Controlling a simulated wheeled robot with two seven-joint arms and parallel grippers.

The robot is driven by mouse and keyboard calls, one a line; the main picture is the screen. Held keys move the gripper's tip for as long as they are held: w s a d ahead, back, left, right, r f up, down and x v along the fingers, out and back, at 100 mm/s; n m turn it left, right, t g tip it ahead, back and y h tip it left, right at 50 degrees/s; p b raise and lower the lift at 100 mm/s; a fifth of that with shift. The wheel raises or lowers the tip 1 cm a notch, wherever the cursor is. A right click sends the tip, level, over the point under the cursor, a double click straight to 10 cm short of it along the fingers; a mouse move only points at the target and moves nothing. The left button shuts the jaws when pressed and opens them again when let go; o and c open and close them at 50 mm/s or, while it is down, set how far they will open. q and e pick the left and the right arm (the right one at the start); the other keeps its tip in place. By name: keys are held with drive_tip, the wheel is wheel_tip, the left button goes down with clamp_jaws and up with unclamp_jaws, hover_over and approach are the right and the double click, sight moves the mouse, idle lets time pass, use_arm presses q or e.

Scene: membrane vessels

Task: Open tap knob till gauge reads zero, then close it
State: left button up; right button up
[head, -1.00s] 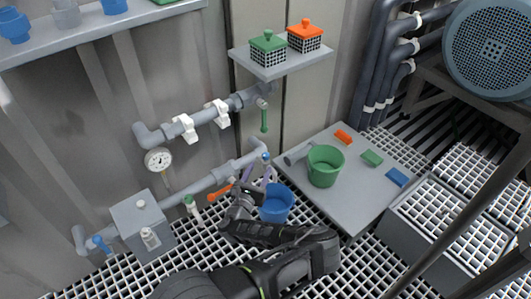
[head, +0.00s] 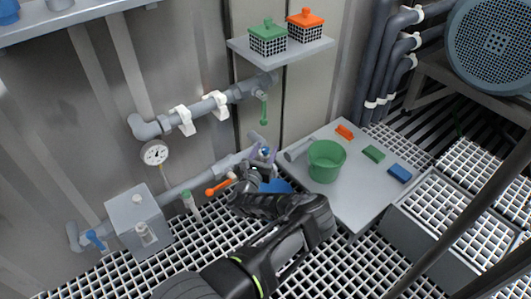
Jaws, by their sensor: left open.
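The round white gauge (head: 154,153) hangs on the wall below the upper grey pipe; its dial is too small to read. A small blue knob (head: 265,153) sits at the right end of the lower grey pipe. My left gripper (head: 262,158) is open, with its fingers up around or beside this knob; I cannot tell if they touch it. An orange lever (head: 218,187) is on the lower pipe, left of the gripper. A green handle (head: 264,108) hangs from the upper pipe's right end. My right gripper is not in view.
A green bucket (head: 325,161) and several coloured blocks are on the grey platform (head: 355,203). A shelf (head: 282,62) with two lidded baskets is above. A grey box (head: 137,222) stands at lower left.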

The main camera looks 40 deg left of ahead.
use_arm(q)
clamp_jaws()
idle(0.5)
